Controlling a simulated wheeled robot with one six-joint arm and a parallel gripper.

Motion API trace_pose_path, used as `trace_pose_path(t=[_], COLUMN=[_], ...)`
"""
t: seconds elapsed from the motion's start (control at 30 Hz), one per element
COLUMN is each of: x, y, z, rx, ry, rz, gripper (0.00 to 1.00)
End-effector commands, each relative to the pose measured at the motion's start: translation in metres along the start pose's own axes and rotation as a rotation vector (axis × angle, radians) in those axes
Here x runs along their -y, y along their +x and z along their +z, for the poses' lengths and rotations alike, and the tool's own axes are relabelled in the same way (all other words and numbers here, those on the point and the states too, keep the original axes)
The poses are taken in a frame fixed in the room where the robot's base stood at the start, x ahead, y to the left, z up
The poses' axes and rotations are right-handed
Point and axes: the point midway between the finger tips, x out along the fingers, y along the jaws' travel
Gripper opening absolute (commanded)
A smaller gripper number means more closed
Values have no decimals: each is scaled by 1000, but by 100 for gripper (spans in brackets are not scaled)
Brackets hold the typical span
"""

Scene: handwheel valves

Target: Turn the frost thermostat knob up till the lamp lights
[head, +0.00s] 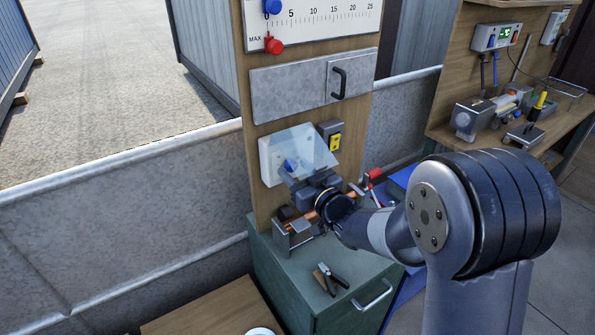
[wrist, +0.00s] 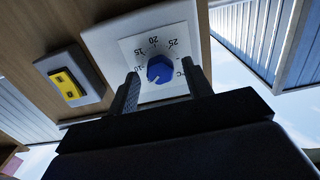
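The blue thermostat knob (wrist: 160,69) sits on a white dial plate (wrist: 187,52) marked with numbers such as 10, 15, 20 and 25. A pale pointer mark on it points down-left in the wrist view. I cannot pick out a lamp for certain.
A grey box with a yellow face (head: 335,142) is beside the thermostat. A metal panel with a black handle (head: 339,83) and a scale board (head: 318,17) are above. A vise (head: 294,236) and pliers (head: 332,279) are on the green cabinet (head: 284,278) below.

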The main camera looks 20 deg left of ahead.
Motion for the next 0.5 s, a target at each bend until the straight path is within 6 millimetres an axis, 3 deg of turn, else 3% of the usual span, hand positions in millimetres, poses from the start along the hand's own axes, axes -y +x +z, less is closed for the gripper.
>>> trace_pose_path(t=[0.27, 0.5], x=[0, 0], y=[-1, -22], z=[0, 1], rx=[0, -1], ry=[-2, -2], rz=[0, 1], gripper=[50, 50])
